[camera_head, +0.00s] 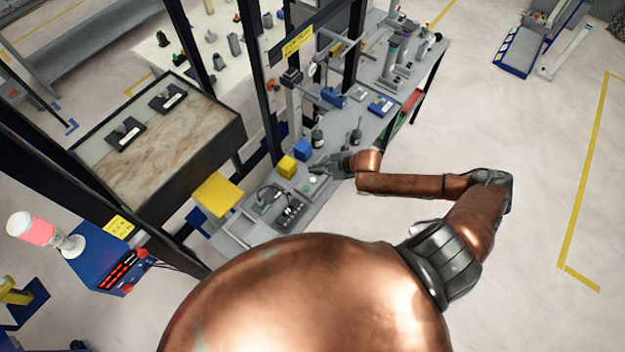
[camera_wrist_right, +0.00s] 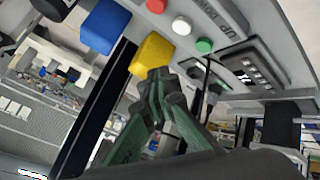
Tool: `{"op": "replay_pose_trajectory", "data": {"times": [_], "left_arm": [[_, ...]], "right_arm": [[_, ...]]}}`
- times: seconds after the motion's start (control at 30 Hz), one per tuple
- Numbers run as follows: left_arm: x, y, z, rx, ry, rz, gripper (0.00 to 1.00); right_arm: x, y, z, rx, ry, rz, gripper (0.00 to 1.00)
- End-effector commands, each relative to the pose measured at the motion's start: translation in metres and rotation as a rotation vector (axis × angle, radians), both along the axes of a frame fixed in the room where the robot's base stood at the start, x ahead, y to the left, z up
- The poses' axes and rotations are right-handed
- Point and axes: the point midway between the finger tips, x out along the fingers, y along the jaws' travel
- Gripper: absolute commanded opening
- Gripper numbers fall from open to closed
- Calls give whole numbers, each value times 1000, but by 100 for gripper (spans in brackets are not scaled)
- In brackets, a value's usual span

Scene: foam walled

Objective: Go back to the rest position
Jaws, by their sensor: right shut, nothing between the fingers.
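My right arm reaches from the right side of the head view toward the grey bench (camera_head: 330,205). My right gripper (camera_head: 318,172) is over the near part of that bench, close to a yellow block (camera_head: 287,167) and a blue block (camera_head: 303,150). In the right wrist view the dark green fingers of my right gripper (camera_wrist_right: 160,76) are together, with nothing between them. The fingertips overlap the lower edge of the yellow block in that picture; I cannot tell if they touch it. My left gripper is in neither view.
The right wrist view shows red (camera_wrist_right: 157,5), white (camera_wrist_right: 181,25) and green (camera_wrist_right: 204,46) buttons on a panel. A black keypad device (camera_head: 290,212) lies on the bench. Black posts (camera_head: 268,105) stand along its left side. Open floor (camera_head: 530,150) lies to the right.

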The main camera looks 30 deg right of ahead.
Motion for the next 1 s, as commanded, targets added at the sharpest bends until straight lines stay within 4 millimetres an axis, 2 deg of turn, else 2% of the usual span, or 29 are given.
{"op": "replay_pose_trajectory", "data": {"times": [0.37,0.47,0.5,0.57,0.7,0.77,0.87,1.0], "left_arm": [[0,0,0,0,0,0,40],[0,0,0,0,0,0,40],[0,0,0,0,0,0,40],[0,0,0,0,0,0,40],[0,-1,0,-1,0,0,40],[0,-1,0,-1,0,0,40],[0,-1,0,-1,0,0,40],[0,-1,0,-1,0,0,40]], "right_arm": [[0,0,0,0,0,0,0],[-3,8,-2,8,8,-4,0],[-7,17,-3,20,16,-10,0],[-16,34,-7,40,38,-28,0],[-46,83,-6,108,112,-134,0],[-59,94,-1,135,146,-210,0],[-82,95,10,173,208,-371,0],[-120,68,22,204,291,-617,0]]}}
